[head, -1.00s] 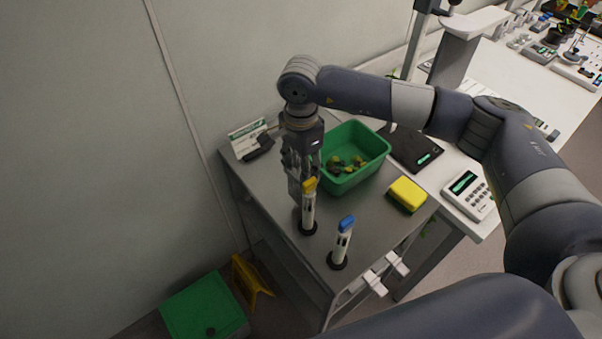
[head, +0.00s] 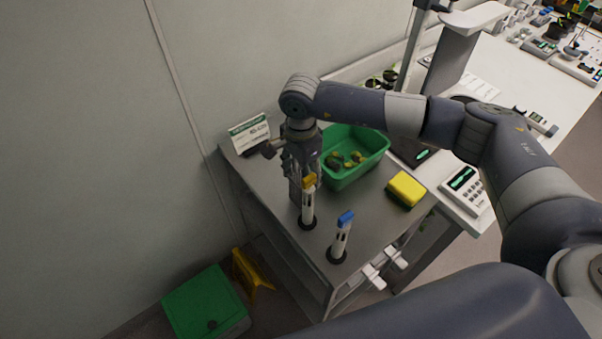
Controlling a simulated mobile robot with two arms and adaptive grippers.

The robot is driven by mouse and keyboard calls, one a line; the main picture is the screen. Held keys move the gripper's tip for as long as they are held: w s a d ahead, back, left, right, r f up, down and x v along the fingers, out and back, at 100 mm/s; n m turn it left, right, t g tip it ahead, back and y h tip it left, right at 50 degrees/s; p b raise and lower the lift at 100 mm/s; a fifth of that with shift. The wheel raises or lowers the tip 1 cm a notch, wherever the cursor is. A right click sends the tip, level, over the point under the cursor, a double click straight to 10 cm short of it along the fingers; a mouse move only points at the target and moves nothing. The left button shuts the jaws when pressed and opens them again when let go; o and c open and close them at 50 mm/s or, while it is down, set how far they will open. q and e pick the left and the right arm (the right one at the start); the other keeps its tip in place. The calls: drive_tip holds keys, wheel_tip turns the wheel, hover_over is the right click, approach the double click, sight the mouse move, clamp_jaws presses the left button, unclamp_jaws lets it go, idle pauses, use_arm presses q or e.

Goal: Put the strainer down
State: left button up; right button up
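My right gripper (head: 302,176) hangs over the left part of the grey metal table, fingers down, just behind and partly overlapping a white upright tube with a yellow cap (head: 308,208). The fingers are small and dark, so I cannot tell whether they are open or shut. No strainer can be clearly made out; a dark piece (head: 270,149) shows beside the hand, and I cannot tell what it is. A second white tube with a blue cap (head: 342,238) stands upright nearer the front. My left gripper is not in view.
A green tub (head: 372,165) with dark and yellowish pieces stands right of the hand. A yellow sponge (head: 406,188) lies near the table's right edge. A sign card (head: 249,133) stands at the back left. A green-lidded bin (head: 205,305) is on the floor.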

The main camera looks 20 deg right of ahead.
drive_tip(key=shift+r, duration=0.1)
drive_tip(key=shift+r+p, duration=0.15)
drive_tip(key=shift+p, duration=0.15)
wheel_tip(320, 180, up, 11)
drive_tip(key=b, duration=0.5)
drive_tip(key=shift+f, duration=0.2)
drive_tip(key=shift+r, duration=0.65)
